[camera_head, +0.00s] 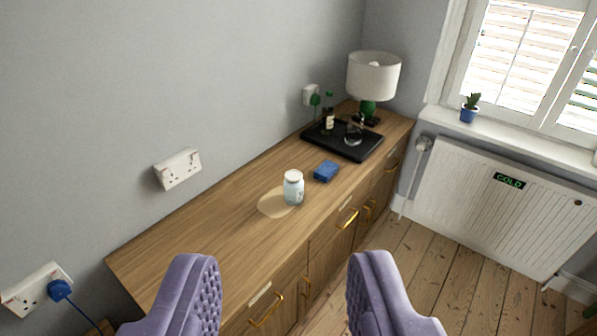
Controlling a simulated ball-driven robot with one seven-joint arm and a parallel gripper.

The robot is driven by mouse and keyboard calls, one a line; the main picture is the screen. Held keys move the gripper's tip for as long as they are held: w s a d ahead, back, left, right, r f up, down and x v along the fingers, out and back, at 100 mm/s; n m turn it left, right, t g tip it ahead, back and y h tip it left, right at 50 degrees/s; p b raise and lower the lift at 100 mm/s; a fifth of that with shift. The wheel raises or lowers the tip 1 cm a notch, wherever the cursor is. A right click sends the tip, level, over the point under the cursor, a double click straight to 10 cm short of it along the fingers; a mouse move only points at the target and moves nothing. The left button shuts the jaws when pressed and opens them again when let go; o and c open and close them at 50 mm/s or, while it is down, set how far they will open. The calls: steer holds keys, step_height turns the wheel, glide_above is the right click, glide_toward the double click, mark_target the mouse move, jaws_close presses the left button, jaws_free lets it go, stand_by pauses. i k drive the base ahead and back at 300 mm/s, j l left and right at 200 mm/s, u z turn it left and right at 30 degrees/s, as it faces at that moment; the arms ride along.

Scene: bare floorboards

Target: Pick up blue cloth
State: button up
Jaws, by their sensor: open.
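A small folded blue cloth (326,171) lies on the wooden sideboard top (190,245), just right of and behind a pale jar. My gripper (283,285) shows at the bottom of the view as two purple padded fingers, spread wide apart. Nothing is between the fingers. The gripper is in the foreground, well short of the cloth and apart from it.
Behind the cloth, a black tray (342,140) holds bottles and a glass vessel. A lamp (373,76) stands at the far end. The sideboard's near left top is clear. A radiator (480,215) is at right.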

mark_target(326, 170)
steer(key=i+l+u, duration=0.15)
steer(key=u, duration=0.2)
steer(key=i+l+u, duration=0.15)
steer(key=u, duration=0.2)
steer(key=i+l+u, duration=0.15)
steer(key=u, duration=0.2)
steer(key=i+l+u, duration=0.1)
steer(key=l, duration=0.3)
steer(key=i+l+u, duration=0.1)
steer(key=l, duration=0.3)
steer(key=i+l+u, duration=0.1)
steer(key=i+l, duration=0.15)
steer(key=l, duration=0.2)
steer(key=i+l+u, duration=0.1)
steer(key=l, duration=0.3)
steer(key=i+l+u, duration=0.1)
steer(key=l, duration=0.35)
steer(key=i+l+u, duration=0.1)
steer(key=l, duration=0.35)
steer(key=i+l, duration=0.1)
steer(key=l, duration=0.4)
steer(key=i+l, duration=0.15)
steer(key=l, duration=0.35)
steer(key=i+l, duration=0.1)
steer(key=l, duration=0.45)
steer(key=i+l, duration=0.1)
steer(key=l, duration=0.4)
